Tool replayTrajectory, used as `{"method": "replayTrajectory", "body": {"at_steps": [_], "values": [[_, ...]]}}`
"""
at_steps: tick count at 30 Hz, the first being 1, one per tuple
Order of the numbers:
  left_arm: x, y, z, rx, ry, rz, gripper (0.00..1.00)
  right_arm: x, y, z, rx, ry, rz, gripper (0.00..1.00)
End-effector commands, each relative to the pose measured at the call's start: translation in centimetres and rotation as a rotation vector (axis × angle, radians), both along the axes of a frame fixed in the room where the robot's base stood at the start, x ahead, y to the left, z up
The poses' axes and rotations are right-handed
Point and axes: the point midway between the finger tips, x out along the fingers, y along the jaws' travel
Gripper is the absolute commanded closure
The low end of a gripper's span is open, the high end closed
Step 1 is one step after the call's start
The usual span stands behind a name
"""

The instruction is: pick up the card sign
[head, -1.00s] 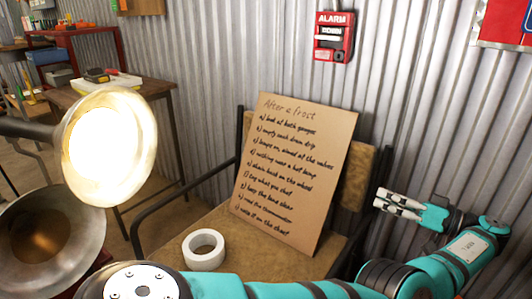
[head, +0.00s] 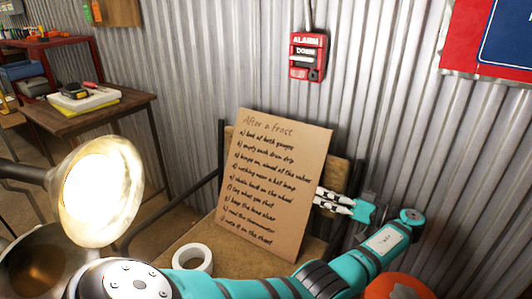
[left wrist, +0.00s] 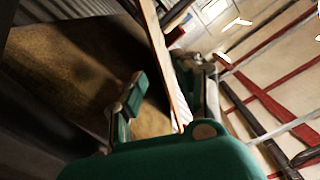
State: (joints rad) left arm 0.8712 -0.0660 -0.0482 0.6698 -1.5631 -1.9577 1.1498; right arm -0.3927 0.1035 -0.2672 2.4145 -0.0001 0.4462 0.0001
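The card sign (head: 277,180) is a tan board headed "After a frost" with handwritten lines. It leans upright and slightly tilted on the brown chair seat, against the backrest. My left gripper (head: 320,199) is at the card's right edge, about mid-height, with its fingers pointing left. In the left wrist view the card (left wrist: 163,60) shows as a thin edge between the two spread fingers of the left gripper (left wrist: 168,95). Gaps show beside it, so the gripper looks open around the edge. My right gripper is not in view.
A white tape roll (head: 192,257) lies on the chair seat (head: 233,248). A lit lamp (head: 100,190) stands at left, near the chair's armrest. A red alarm box (head: 308,57) hangs on the corrugated wall behind. A wooden table (head: 90,115) is at back left.

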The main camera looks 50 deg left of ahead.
Motion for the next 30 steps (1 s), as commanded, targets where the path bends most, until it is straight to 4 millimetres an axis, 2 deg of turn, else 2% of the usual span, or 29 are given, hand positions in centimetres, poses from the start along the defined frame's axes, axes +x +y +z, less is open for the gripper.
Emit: {"method": "replayTrajectory", "body": {"at_steps": [2,8,18,27,30], "values": [[-0.4,1.0,0.1,0.001,-0.001,0.003,0.68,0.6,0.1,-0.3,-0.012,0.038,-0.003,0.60],[-0.7,2.2,0.0,0.001,0.000,0.003,0.68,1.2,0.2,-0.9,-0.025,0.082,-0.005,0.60],[-2.2,6.7,0.0,0.002,-0.001,0.003,0.68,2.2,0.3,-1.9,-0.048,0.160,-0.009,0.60],[-2.3,7.2,0.0,0.000,0.000,0.001,0.68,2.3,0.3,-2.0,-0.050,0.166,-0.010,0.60],[-2.3,7.2,0.0,0.000,0.000,0.001,0.81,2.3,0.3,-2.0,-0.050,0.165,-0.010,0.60]]}}
